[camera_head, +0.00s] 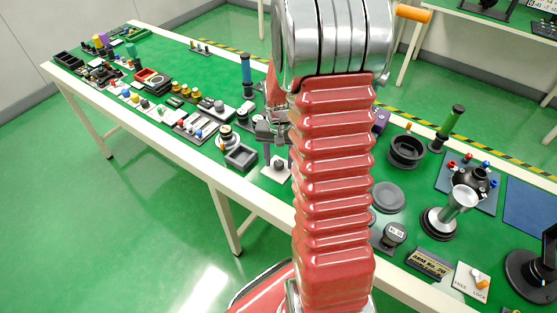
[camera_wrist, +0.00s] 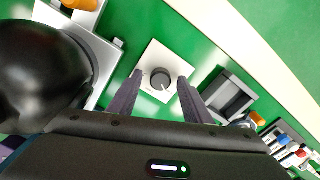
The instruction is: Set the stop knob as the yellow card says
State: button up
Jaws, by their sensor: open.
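The knob (camera_wrist: 161,79) is dark grey and round, on a square white plate (camera_wrist: 150,58). A short white mark on it points to the lower right in the wrist view. The knob also shows in the head view (camera_head: 279,165) near the table's front edge. My gripper (camera_wrist: 159,82) is open, its two dark fingers apart on either side of the knob in the wrist view. I cannot tell whether they touch it. In the head view my gripper (camera_head: 271,138) is partly hidden by my arm. I cannot make out a yellow card or its text.
A grey open tray (camera_head: 241,156) lies beside the knob plate, also in the wrist view (camera_wrist: 231,97). A large black rounded object (camera_wrist: 40,65) fills the left of the wrist view. The green table (camera_head: 300,200) is crowded with fixtures on both sides.

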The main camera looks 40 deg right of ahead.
aim_at(279, 163)
notch_tip(279, 163, up, 14)
jog(key=shift+f, duration=0.15)
dwell(0.5)
dwell(0.5)
jog(key=s+a+r+n+t, duration=0.2)
jog(key=s+a+r+n, duration=0.2)
jog(key=s+a, duration=0.3)
jog(key=s+a+r+n+t, duration=0.3)
jog(key=s+a+r+n, duration=0.2)
jog(key=a, duration=1)
notch_tip(279, 163, up, 2)
jog(key=shift+s+r+t, duration=0.15)
jog(key=shift+s+t, duration=0.15)
jog(key=shift+s, duration=0.85)
